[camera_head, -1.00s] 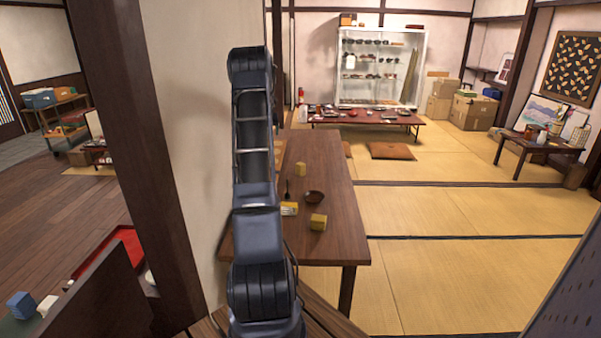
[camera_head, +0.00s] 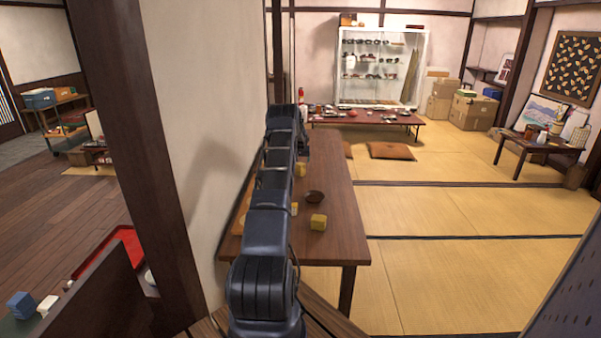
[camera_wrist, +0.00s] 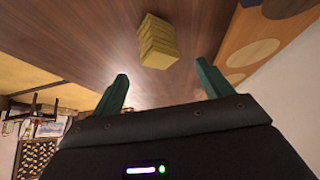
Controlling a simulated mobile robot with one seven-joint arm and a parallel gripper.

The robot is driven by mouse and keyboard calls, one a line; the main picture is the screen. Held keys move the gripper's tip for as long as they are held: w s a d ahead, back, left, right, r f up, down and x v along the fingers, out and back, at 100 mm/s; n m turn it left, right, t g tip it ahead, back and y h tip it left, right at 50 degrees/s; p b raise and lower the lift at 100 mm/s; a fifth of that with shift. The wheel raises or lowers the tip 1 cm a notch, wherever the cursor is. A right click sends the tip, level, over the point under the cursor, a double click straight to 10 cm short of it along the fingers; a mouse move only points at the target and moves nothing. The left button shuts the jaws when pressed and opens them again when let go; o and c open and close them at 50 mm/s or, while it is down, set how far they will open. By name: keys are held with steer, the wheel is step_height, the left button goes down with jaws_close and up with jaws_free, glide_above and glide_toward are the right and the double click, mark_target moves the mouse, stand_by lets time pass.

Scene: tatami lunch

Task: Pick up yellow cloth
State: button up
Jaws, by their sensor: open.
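A yellow folded cloth-like block (camera_wrist: 158,42) lies on the brown wooden table in the wrist view. It sits just beyond the fingertips and between their lines, apart from them. My gripper (camera_wrist: 162,70) is open and empty, with its two green fingers spread. I cannot tell for sure which one the wrist view shows. My arm hides the gripper's fingers in the head view.
A dark bowl (camera_head: 315,196) stands between the yellow blocks. A tan board with round patches (camera_wrist: 262,32) lies along the wall side of the table. The white wall (camera_head: 205,150) runs close on the left. Open tatami (camera_head: 480,210) lies to the right.

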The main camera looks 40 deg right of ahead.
mark_target(300, 164)
steer(key=shift+x, duration=4.55)
steer(key=shift+s, duration=0.1)
steer(key=c, duration=1.1)
steer(key=shift+c, duration=0.2)
steer(key=shift+r, duration=0.1)
step_height(300, 164, up, 20)
